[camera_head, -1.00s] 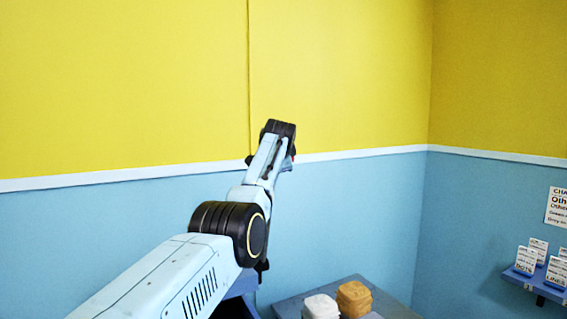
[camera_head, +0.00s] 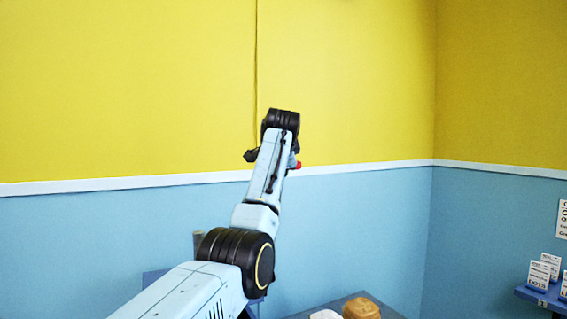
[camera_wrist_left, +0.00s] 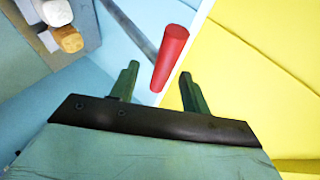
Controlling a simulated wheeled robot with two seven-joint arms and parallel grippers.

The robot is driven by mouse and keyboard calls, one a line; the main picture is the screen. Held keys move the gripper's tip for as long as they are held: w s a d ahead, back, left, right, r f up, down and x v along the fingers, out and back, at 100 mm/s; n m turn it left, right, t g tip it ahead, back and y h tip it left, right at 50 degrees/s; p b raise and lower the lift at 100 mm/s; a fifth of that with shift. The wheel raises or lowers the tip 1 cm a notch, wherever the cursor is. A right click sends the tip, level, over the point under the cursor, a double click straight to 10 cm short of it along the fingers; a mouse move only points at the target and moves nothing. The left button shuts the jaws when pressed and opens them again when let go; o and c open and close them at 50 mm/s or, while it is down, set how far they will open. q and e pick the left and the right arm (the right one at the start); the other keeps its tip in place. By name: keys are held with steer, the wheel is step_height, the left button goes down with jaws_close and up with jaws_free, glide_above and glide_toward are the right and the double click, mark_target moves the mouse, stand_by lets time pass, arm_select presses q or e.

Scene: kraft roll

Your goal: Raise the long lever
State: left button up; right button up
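The long lever shows as a red cylindrical grip (camera_wrist_left: 171,48) beside a grey bar (camera_wrist_left: 132,27) in the left wrist view. My left gripper (camera_wrist_left: 159,74) is open, with one green finger on each side of the grip's lower end. I see gaps at both sides; how deep the grip sits between the fingers is unclear. In the head view a small red piece (camera_head: 297,165), likely the grip, shows at the right edge of my left forearm, which hides most of the lever and gripper. My right gripper is not in view.
A grey table (camera_head: 350,299) at the bottom carries a tan stacked item (camera_head: 361,308) and a white one (camera_head: 326,315). A blue shelf (camera_head: 541,297) with small cards is at the right. A yellow and blue wall stands behind my arm.

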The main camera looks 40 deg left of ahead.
arm_select(q)
steer(key=d+b+v, duration=0.1)
steer(key=v, duration=0.5)
steer(key=shift+w+b, duration=0.3)
steer(key=shift+b, duration=0.1)
